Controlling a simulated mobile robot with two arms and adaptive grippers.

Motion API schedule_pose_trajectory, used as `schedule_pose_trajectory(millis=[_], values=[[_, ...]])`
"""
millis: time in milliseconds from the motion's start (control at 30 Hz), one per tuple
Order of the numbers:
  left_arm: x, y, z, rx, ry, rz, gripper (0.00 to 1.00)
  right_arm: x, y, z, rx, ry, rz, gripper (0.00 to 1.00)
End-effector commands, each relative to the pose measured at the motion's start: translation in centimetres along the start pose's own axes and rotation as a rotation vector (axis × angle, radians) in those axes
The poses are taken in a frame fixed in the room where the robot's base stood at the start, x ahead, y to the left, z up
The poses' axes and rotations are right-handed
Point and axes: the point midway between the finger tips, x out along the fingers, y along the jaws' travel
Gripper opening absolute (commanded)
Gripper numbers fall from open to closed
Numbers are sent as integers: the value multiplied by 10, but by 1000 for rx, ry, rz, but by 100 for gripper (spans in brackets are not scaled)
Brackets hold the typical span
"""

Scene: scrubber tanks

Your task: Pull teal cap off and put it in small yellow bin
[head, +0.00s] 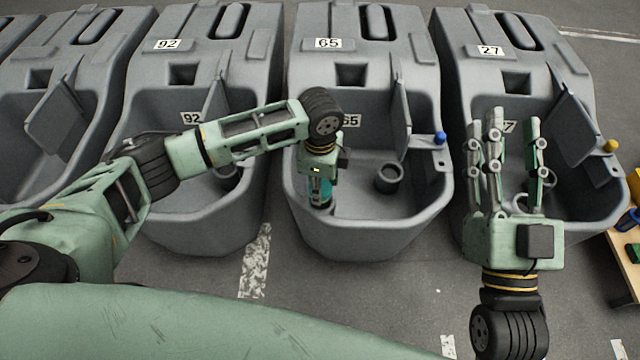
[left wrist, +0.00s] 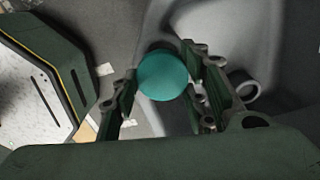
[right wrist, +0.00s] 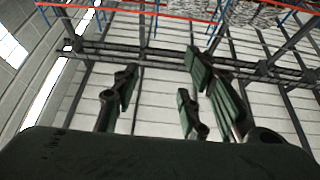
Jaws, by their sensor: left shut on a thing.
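The teal cap (head: 326,188) shows at the left front of the basin of the tank marked 65 (head: 330,240). In the left wrist view the round teal cap (left wrist: 163,76) sits between the fingers. My left gripper (head: 319,195) points down and is shut on the cap; I cannot tell whether the cap is still seated on its neck. My right gripper (head: 505,125) is open and empty, fingers up, in front of the tank marked 27. A yellow object (head: 634,184), cut off at the right edge, may be the small yellow bin.
More grey tanks stand in a row, one marked 92 (head: 205,235). An open round neck (head: 388,178) and a blue knob (head: 440,138) are right of my left gripper. A wooden table (head: 625,275) with blue and green items stands at the right edge.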

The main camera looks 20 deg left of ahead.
Motion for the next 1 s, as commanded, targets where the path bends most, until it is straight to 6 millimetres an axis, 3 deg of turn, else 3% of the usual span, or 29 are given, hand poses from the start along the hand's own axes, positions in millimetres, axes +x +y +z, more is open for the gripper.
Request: schedule_pose_trajectory(millis=[1000], values=[[-15, 0, 0, 0, 0, 0, 10, -20, 11, 78, -13, -415, 22, 40]])
